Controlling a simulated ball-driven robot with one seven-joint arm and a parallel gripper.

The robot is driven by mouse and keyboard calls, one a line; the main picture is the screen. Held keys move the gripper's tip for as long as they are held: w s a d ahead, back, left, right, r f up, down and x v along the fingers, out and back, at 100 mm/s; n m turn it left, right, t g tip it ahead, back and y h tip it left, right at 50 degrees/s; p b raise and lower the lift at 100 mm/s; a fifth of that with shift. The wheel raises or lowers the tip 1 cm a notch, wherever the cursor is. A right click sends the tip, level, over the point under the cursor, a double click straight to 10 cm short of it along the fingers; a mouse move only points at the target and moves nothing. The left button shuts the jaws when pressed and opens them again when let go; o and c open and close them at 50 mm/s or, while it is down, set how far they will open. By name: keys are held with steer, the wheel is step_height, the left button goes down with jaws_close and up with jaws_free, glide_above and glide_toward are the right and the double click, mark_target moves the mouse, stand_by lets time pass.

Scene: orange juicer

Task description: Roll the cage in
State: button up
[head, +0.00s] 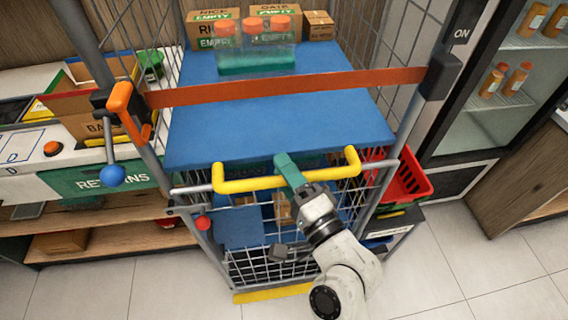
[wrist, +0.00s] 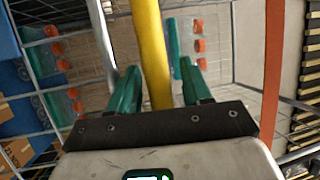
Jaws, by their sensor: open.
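The roll cage (head: 385,145) stands in front of me, a wire-sided trolley with a blue shelf (head: 270,115) and an orange strap (head: 290,88) across its front. A yellow handle bar (head: 250,184) runs across the front below the shelf. My gripper (head: 285,163), with teal fingers, is at the middle-right of this bar. In the wrist view my gripper (wrist: 158,75) is open, and the yellow bar (wrist: 150,45) passes between its two fingers. I cannot tell whether either finger touches the bar.
Cartons and orange-capped bottles (head: 253,45) ride on the cage's shelf. A returns counter (head: 105,180) stands close at left. A red basket (head: 405,178) and a glass-door fridge (head: 500,80) are at right. Tiled floor (head: 480,265) is clear at front right.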

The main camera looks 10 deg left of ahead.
steer(key=shift+w+a, duration=0.2)
steer(key=shift+c, duration=0.4)
jaws_close()
